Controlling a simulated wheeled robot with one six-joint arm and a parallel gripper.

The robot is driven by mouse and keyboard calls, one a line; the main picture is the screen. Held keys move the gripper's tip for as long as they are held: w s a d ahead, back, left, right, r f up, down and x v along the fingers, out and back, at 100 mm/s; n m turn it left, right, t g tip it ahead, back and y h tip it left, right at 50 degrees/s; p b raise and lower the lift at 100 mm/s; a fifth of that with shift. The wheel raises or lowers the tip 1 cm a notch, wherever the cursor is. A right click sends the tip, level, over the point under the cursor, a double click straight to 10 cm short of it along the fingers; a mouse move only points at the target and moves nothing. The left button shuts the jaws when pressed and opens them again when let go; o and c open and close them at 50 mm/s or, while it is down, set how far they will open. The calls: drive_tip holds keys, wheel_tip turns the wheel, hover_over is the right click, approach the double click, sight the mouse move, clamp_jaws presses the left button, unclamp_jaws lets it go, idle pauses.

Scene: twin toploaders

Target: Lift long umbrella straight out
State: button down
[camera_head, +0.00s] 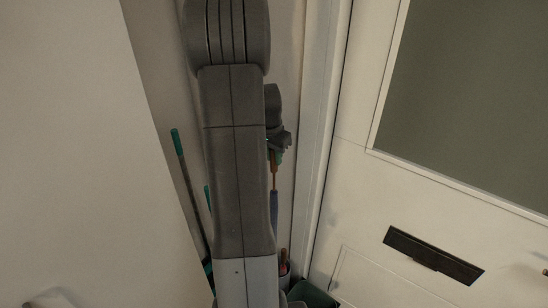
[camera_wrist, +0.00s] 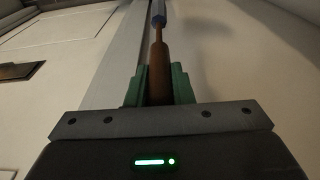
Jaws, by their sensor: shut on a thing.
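The long umbrella (camera_head: 274,205) is blue with a brown handle and hangs about upright to the right of my arm in the head view. In the wrist view its brown handle (camera_wrist: 159,72) runs between the two green fingers of my gripper (camera_wrist: 160,88), which is shut on it. The blue part (camera_wrist: 158,12) lies beyond, at the top edge. In the head view my gripper (camera_head: 276,157) is partly hidden behind my arm. The umbrella's lower end is not clear to see.
A white door with a dark mail slot (camera_head: 433,257) is at the right. A teal-tipped pole (camera_head: 188,180) leans left of my arm. A small container with a reddish item (camera_head: 283,263) and a dark green bin (camera_head: 314,294) stand low down. A pale panel fills the left.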

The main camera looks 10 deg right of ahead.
drive_tip(key=shift+r+p, duration=0.65)
drive_tip(key=shift+r, duration=3.6)
